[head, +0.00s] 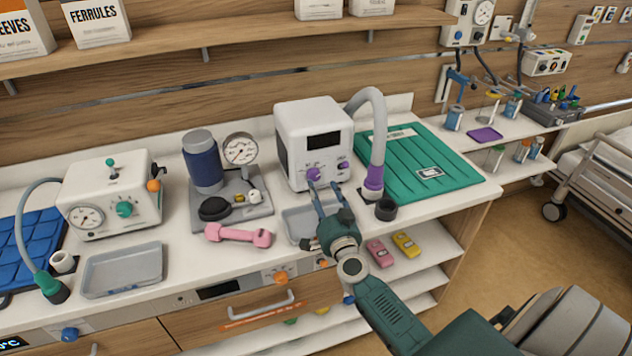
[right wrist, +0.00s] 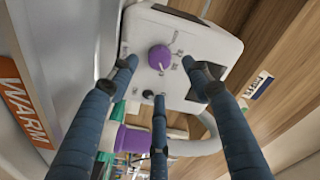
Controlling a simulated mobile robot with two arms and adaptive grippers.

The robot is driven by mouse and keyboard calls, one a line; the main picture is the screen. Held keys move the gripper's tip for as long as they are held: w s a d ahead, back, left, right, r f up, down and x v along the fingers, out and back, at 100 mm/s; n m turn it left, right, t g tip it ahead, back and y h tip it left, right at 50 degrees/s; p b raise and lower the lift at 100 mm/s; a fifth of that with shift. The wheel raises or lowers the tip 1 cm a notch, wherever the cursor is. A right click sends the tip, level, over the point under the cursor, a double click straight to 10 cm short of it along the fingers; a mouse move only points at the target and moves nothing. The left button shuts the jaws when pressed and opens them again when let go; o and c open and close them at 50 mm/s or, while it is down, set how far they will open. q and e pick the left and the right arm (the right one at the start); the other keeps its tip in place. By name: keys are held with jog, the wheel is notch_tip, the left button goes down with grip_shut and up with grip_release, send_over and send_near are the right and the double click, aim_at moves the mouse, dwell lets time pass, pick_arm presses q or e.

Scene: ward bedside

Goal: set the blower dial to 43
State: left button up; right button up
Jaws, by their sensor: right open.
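The blower (head: 297,150) is a white box with a dark display, a grey hose and a purple hose end (head: 374,178). It stands at the back of the counter. Its purple dial (head: 313,174) is low on the front face; the dial also shows in the right wrist view (right wrist: 160,58), with small marks around it too small to read. My right gripper (head: 323,187) is open and empty, its fingers pointing at the blower front. In the right wrist view its fingers (right wrist: 163,78) spread around the dial's line of sight; I cannot tell whether any touches it. My left gripper is out of view.
A grey tray (head: 295,228) lies below the blower front, partly behind my right gripper. A green ribbed mat (head: 455,172) lies to the right. A pink dumbbell-shaped piece (head: 237,235) and a pump unit with a gauge (head: 240,150) are to the left. A shelf (head: 230,38) runs above.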

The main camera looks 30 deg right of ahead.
aim_at(315, 177)
jog(key=x, duration=0.4)
jog(key=shift+w+d+f+b, duration=0.1)
jog(key=shift+w+b, duration=0.25)
jog(key=shift+b, duration=0.05)
jog(key=shift+w+d, duration=0.2)
jog(key=shift+w, duration=0.4)
